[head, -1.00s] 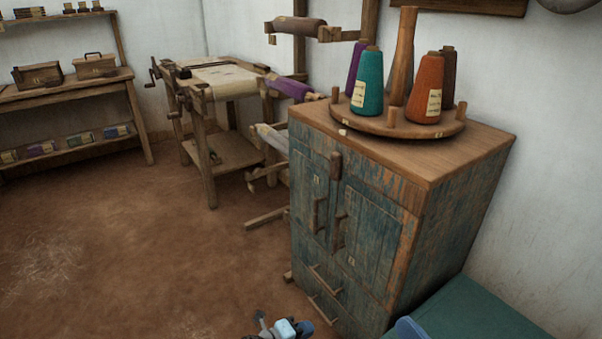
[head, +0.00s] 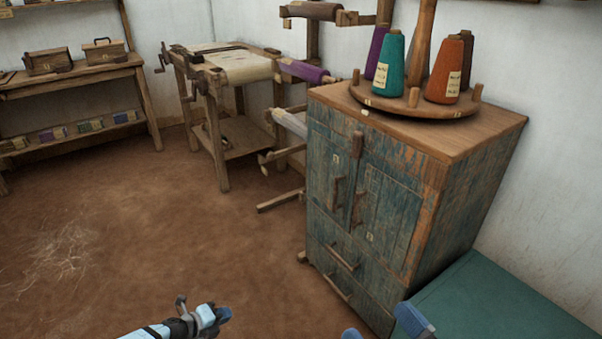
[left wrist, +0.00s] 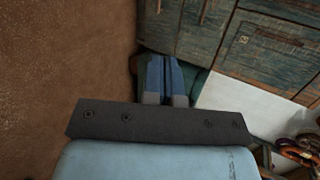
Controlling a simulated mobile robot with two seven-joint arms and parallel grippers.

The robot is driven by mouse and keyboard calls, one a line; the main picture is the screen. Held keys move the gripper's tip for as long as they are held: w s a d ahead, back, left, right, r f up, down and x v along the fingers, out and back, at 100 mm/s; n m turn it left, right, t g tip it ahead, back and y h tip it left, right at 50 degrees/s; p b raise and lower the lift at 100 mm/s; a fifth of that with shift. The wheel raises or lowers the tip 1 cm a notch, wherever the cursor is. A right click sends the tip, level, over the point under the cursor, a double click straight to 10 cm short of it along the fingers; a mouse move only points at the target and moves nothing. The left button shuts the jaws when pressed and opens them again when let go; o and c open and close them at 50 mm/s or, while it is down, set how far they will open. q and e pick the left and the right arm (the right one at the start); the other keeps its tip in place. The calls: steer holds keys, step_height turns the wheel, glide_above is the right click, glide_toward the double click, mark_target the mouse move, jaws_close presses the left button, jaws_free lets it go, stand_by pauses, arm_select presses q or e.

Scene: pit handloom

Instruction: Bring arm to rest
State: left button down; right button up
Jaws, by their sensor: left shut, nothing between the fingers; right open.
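My left gripper (head: 222,314) is at the bottom of the head view, over the brown floor and to the left of the blue-green cabinet. Its light blue forearm comes in from the bottom edge. In the left wrist view its two blue fingers (left wrist: 165,68) lie side by side, shut and empty. They appear in front of the cabinet's lower front and touch nothing that I can see. My right gripper (head: 383,326) shows at the bottom edge as two blue fingers set apart, open and empty, in front of the cabinet's foot. The rest of the right arm is out of view.
The worn cabinet (head: 375,205) stands at right, with cones of yarn on a round wooden stand (head: 420,106). A green surface (head: 500,305) lies beside it. A loom frame (head: 222,150) and a shelf bench (head: 85,80) stand behind.

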arm_select(q)
steer(key=s+d+r+n+t+h, duration=0.1)
steer(key=s+d+r+n, duration=0.35)
steer(key=s+r, duration=0.2)
steer(key=s+d+r+n+t+h, duration=0.1)
steer(key=s+d+r+n, duration=0.2)
steer(key=s+r+n, duration=0.4)
steer(key=s+a+r+n+t, duration=0.1)
steer(key=s+r+n, duration=0.3)
steer(key=s+r, duration=0.45)
steer(key=s+r+n+t, duration=0.1)
steer(key=s+r+n, duration=0.45)
steer(key=r, duration=0.65)
steer(key=w+d+r+n+t+y+p, duration=0.25)
steer(key=d+r+n+t, duration=0.2)
steer(key=r, duration=0.35)
steer(key=s+a+r+g+y+p, duration=0.4)
steer(key=a+g+p, duration=0.2)
steer(key=p, duration=3)
steer(key=shift+a+r+y+p, duration=0.3)
steer(key=shift+a+r+y, duration=0.05)
steer(key=shift+a, duration=0.95)
arm_select(e)
steer(key=s+d+r+g+h, duration=0.4)
steer(key=d+r+g+h, duration=0.2)
steer(key=d+r, duration=0.2)
